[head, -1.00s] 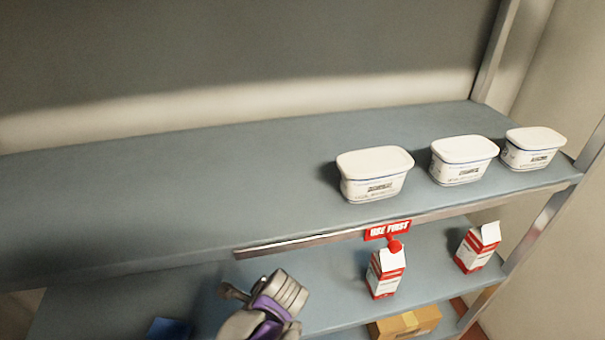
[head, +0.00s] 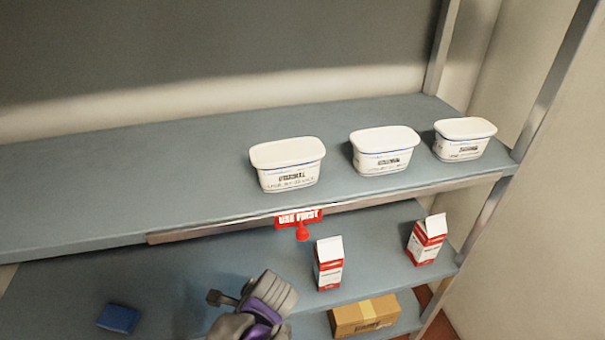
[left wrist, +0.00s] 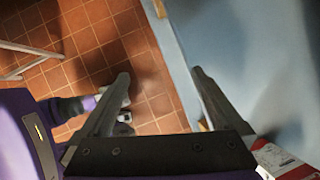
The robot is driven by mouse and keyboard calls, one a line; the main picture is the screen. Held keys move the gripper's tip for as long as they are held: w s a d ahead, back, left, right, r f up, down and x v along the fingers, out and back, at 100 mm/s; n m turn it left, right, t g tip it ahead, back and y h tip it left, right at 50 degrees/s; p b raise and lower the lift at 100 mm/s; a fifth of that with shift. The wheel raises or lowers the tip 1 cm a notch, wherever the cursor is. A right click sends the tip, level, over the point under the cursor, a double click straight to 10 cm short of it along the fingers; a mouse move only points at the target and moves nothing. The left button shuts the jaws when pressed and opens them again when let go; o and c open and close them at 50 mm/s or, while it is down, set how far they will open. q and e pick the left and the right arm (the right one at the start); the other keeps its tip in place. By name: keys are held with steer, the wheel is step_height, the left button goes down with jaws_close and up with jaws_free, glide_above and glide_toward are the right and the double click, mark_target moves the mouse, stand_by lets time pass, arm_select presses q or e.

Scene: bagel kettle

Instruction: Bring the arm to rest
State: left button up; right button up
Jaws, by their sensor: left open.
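My left arm (head: 265,305) shows at the bottom of the head view, in front of the lower shelf and left of a red-and-white carton. Its fingertips are hard to make out there. In the left wrist view my left gripper (left wrist: 158,78) has its two fingers spread apart with nothing between them. The tiled floor and the edge of a blue-grey shelf lie beyond them. My right gripper is not in view.
Several objects are near: three white tubs (head: 287,165) on the upper shelf (head: 120,190), two cartons (head: 328,263) and a blue item (head: 119,318) on the lower shelf, a cardboard box (head: 364,316) below. A red "USE FIRST" tag (head: 299,218) hangs on the shelf edge.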

arm_select(q)
steer(key=s+a+n+t+h, duration=0.25)
steer(key=s+n, duration=0.25)
steer(key=n, duration=0.4)
steer(key=s+a+n+t+h, duration=0.1)
steer(key=s+n+h, duration=0.3)
steer(key=n, duration=0.6)
step_height(320, 180, up, 16)
steer(key=w+y+p, duration=0.1)
steer(key=p, duration=1.3)
steer(key=shift+w+t, duration=0.2)
steer(key=shift+t, duration=0.25)
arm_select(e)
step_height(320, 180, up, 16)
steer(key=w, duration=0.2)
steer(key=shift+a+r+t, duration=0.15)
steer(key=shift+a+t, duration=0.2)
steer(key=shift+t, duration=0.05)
arm_select(q)
steer(key=shift+s+r, duration=0.1)
steer(key=shift+s, duration=0.05)
